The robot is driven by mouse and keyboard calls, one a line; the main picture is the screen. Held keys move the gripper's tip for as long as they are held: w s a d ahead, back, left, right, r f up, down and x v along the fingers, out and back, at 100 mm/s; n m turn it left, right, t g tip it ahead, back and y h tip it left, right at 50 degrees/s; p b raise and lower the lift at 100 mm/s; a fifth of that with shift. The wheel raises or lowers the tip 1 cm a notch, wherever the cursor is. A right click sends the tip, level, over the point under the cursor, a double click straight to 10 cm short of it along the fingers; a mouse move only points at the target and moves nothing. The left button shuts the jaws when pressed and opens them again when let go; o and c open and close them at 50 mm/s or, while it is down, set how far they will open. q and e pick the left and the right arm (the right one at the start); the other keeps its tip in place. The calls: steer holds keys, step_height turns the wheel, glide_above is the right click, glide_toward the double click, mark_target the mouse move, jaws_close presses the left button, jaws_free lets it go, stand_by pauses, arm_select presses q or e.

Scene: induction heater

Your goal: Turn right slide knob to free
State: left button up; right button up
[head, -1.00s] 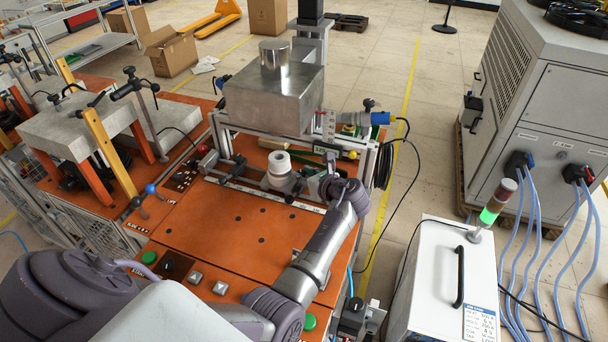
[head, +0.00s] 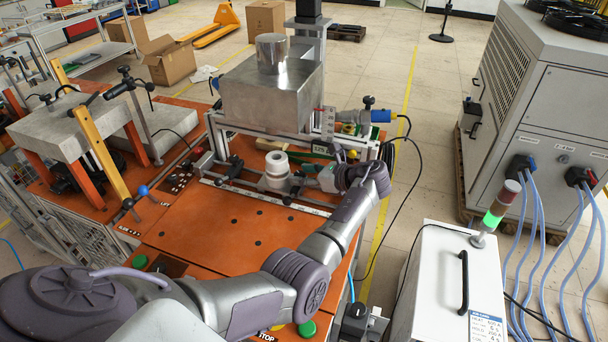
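The slide rail (head: 262,197) runs along the back of the orange table top. A dark slide knob (head: 296,187) shows on its right part, just right of the white cylinder (head: 277,165). Another dark slide piece (head: 235,163) is to the left. My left gripper (head: 312,178) is low over the right end of the rail, pointing left, close beside the right knob. Its fingers are small and blend with the fixture, so their opening and any contact with the knob cannot be told. My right gripper is not in view.
A metal block (head: 268,100) on a frame stands behind the rail. A blue-ended connector (head: 380,116) and black cable are at right. The orange table top (head: 215,228) is clear in the middle. A white cabinet (head: 430,285) stands at the right front.

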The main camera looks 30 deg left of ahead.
arm_select(q)
steer(key=v, duration=1.2)
steer(key=shift+f, duration=0.1)
